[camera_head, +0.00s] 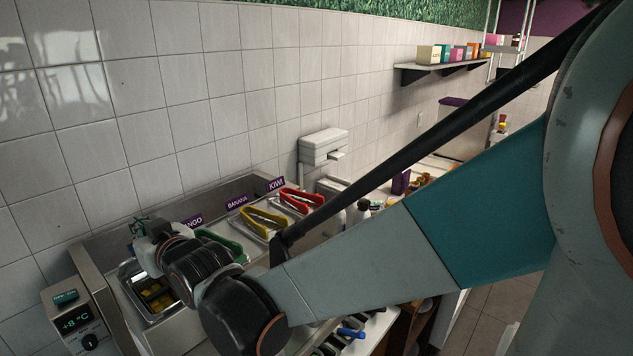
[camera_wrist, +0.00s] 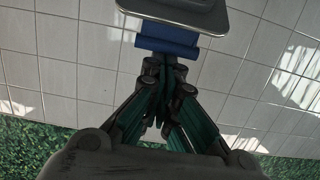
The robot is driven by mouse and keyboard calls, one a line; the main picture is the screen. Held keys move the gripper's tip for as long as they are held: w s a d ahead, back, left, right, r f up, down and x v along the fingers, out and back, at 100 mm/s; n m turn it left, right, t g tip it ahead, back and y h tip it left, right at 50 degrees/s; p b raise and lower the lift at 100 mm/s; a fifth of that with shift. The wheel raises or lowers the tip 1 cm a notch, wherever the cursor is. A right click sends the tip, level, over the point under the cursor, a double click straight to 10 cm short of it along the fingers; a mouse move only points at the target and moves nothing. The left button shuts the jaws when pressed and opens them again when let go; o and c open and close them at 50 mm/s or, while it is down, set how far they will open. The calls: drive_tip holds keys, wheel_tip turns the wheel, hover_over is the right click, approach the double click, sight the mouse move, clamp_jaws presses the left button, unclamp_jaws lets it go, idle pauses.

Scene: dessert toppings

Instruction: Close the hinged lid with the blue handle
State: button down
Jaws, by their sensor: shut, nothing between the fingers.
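In the wrist view, a grey metal lid (camera_wrist: 190,10) with a blue handle (camera_wrist: 168,45) along its edge shows at the top of the picture. My gripper (camera_wrist: 167,70) is shut and empty, its fingertips right at the blue handle. I cannot tell whether they touch it. In the head view, my gripper (camera_head: 140,229) is at the left, above and behind an open metal bin (camera_head: 129,272) with yellow pieces in it. I cannot make out the lid or its handle there, as my wrist covers that area.
The topping counter runs along the tiled wall. Green tongs (camera_head: 222,244), yellow tongs (camera_head: 262,219) and red tongs (camera_head: 302,199) lie to the right of my wrist. A temperature display (camera_head: 75,322) stands at the left. A blue item (camera_head: 351,333) is at the lower front.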

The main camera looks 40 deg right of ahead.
drive_tip(key=s+d+f+t+y+b, duration=0.1)
drive_tip(key=s+f+t+b, duration=0.5)
drive_tip(key=f+b, duration=0.8)
drive_tip(key=s+b, duration=0.2)
drive_tip(key=b, duration=0.5)
drive_tip(key=shift+s+d+f+t, duration=0.15)
drive_tip(key=shift+s+d+t, duration=0.05)
drive_tip(key=shift+d+t, duration=0.2)
drive_tip(key=shift+f, duration=0.1)
